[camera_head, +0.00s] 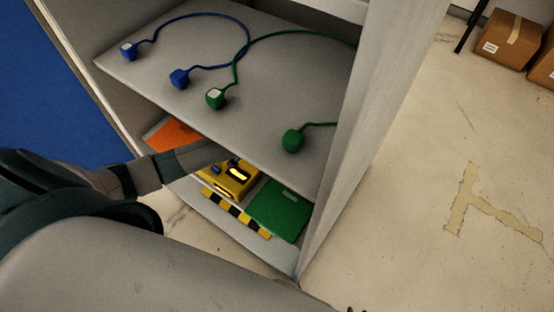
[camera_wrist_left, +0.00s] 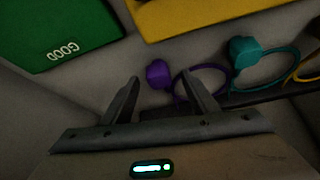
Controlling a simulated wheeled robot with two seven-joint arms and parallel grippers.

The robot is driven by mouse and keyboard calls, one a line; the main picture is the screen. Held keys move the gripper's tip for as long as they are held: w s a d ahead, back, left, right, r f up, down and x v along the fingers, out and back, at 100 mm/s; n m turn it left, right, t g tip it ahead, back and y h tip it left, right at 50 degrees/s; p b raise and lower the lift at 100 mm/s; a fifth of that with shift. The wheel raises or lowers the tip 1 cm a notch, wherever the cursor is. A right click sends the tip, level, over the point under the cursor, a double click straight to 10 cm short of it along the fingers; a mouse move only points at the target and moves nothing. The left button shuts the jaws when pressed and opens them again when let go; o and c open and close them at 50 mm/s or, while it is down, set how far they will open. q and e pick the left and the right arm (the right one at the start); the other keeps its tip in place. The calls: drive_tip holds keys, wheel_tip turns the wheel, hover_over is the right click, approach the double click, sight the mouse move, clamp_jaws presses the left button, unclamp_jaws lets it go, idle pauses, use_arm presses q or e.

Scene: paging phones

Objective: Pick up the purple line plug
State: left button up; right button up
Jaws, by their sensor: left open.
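The purple line plug (camera_wrist_left: 158,73) is a small rounded block with a purple cord (camera_wrist_left: 188,73) curving off to the right. It shows in the left wrist view, just beyond and between the fingertips of my left gripper (camera_wrist_left: 161,76). The gripper is open, with a finger on each side of the plug's line; I cannot tell how deep the plug lies between them. In the head view my left arm reaches into the lower shelf compartment, and its gripper and the purple plug are hidden by the upper shelf. My right gripper is not in view.
A teal plug (camera_wrist_left: 243,52) with its cord lies right of the purple one. A green panel marked GOOD (camera_wrist_left: 60,38) and a yellow panel (camera_wrist_left: 190,14) are close by. The upper shelf (camera_head: 200,50) holds blue plugs (camera_head: 179,78) and green plugs (camera_head: 215,98) above my arm.

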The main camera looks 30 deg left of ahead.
use_arm(q)
drive_tip(key=shift+w+f, duration=0.1)
drive_tip(key=shift+f, duration=0.1)
idle(0.3)
drive_tip(key=c, duration=1.3)
drive_tip(key=shift+o, duration=0.2)
drive_tip(key=shift+r, duration=0.1)
drive_tip(key=shift+r, duration=0.45)
drive_tip(key=shift+s+d+r, duration=0.2)
drive_tip(key=shift+s+r, duration=0.05)
drive_tip(key=shift+r, duration=0.35)
drive_tip(key=shift+s+d+r, duration=0.15)
drive_tip(key=shift+s+r, duration=0.05)
drive_tip(key=shift+r, duration=0.4)
drive_tip(key=s+d, duration=0.3)
drive_tip(key=s, duration=0.1)
drive_tip(key=s+d, duration=0.3)
drive_tip(key=s, duration=0.2)
drive_tip(key=s+d, duration=0.3)
drive_tip(key=s, duration=0.2)
drive_tip(key=shift+s+d+b, duration=0.1)
drive_tip(key=shift+b, duration=0.25)
